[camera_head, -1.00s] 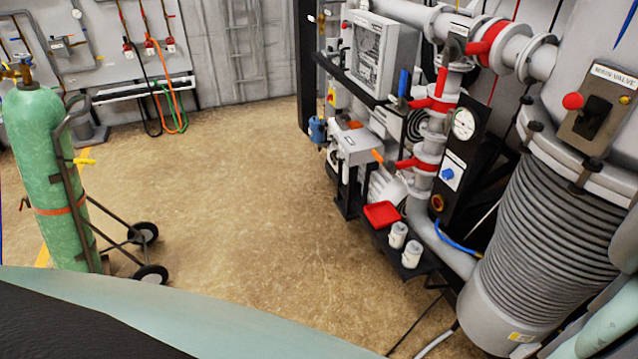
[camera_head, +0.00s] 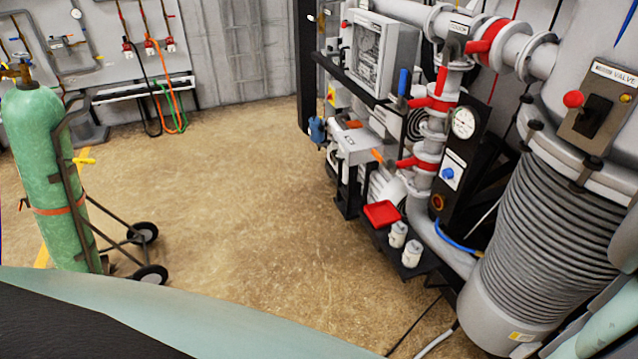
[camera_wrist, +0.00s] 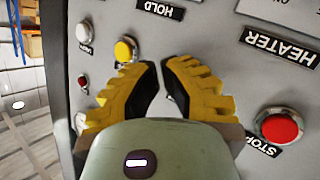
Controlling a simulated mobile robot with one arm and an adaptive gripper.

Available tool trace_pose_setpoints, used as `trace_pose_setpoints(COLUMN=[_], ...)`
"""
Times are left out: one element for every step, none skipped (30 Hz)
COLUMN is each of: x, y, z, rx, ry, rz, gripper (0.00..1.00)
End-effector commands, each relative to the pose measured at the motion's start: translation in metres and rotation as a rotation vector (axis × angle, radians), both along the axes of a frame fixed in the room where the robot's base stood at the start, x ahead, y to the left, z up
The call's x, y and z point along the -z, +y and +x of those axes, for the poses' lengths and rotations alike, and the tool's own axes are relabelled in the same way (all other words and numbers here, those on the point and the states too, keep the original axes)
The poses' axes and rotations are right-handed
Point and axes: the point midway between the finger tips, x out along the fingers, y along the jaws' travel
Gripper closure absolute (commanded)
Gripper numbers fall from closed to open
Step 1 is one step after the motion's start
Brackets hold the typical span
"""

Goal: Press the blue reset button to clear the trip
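My gripper (camera_wrist: 159,66) has ribbed yellow fingers with dark pads. In the wrist view the tips are close together, with a narrow gap and nothing held. They are in front of a grey panel (camera_wrist: 222,50); I cannot tell whether they touch it. No blue button shows in the wrist view. In the head view a small blue knob or button (camera_head: 448,174) sits on a white plate on a dark upright panel, below a round gauge (camera_head: 463,122). I cannot read its label. My gripper does not show in the head view.
The grey panel bears a yellow button (camera_wrist: 124,50), a white button (camera_wrist: 84,32) and a large red button (camera_wrist: 279,128) by a STOP label. A green cylinder (camera_head: 38,150) stands left; open floor lies between.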

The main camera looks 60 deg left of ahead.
Motion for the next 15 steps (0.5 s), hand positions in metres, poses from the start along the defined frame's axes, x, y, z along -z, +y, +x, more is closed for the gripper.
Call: trace_pose_setpoints(x=[-0.0002, -0.0002, -0.0002, -0.0004, -0.0004, -0.0005, -0.0005, -0.0005, -0.0006, -0.0007, -0.0009, -0.0011, -0.0015, -0.0017, -0.0019], y=[0.0014, 0.0014, 0.0014, 0.0015, 0.0015, 0.0015, 0.0015, 0.0016, 0.0018, 0.0020, 0.0021, 0.0025, 0.0028, 0.0032, 0.0037], z=[0.0016, 0.0017, 0.0017, 0.0018, 0.0019, 0.0019, 0.0019, 0.0019, 0.0014, 0.0009, 0.0003, -0.0010, -0.0020, -0.0034, -0.0054], rx=[-0.004, -0.004, -0.005, -0.005, -0.005, -0.005, -0.005, -0.005, -0.005, -0.005, -0.006, -0.006, -0.007, -0.007, -0.006], ry=[-0.001, -0.001, 0.000, -0.002, -0.001, -0.001, -0.001, -0.001, -0.002, -0.002, -0.002, -0.003, -0.003, -0.003, -0.003], rz=[0.001, 0.001, 0.000, 0.000, -0.001, -0.001, -0.001, -0.001, 0.000, -0.001, 0.000, -0.001, -0.001, -0.001, -0.002], gripper=[1.00, 1.00, 1.00, 1.00, 1.00, 1.00, 1.00, 1.00, 1.00, 1.00, 1.00, 1.00, 1.00, 1.00, 1.00])
